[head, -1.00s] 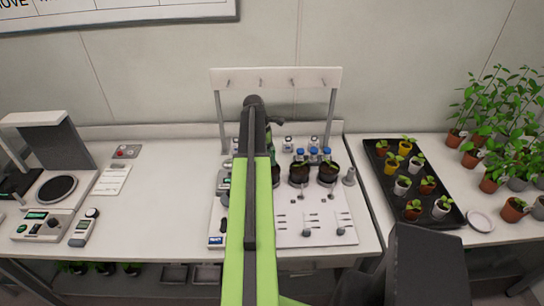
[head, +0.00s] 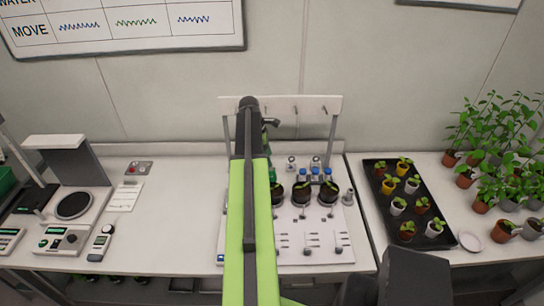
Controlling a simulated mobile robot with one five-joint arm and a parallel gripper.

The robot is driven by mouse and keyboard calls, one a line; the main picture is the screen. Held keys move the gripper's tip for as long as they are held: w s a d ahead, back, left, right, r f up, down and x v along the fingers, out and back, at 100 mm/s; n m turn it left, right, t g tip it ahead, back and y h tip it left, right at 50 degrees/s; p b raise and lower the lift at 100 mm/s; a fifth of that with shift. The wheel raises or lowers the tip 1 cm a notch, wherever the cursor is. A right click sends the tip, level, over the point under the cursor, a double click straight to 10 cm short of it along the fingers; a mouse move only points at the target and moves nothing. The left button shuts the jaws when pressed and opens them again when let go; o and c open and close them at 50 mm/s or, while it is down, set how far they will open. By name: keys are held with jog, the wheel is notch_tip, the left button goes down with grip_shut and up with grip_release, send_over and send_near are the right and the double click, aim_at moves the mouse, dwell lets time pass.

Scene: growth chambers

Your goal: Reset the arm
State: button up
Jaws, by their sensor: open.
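My arm (head: 250,200), green and black, reaches straight forward over the white bench and ends in front of the white rack. The dark part at its far end, my gripper (head: 271,122), shows just right of the arm tip, is open and seems to hold nothing. Its fingers are small and mostly hidden by the arm. Below it stands the white panel station (head: 318,240) with dark pots holding seedlings (head: 302,193) and blue-capped bottles (head: 315,162). The arm hides the station's left part.
A scale (head: 73,205) and a handheld meter (head: 101,241) sit left. Bench between meter and arm is mostly clear.

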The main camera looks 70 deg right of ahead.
jog(key=p+v, duration=0.3)
jog(key=v, duration=0.2)
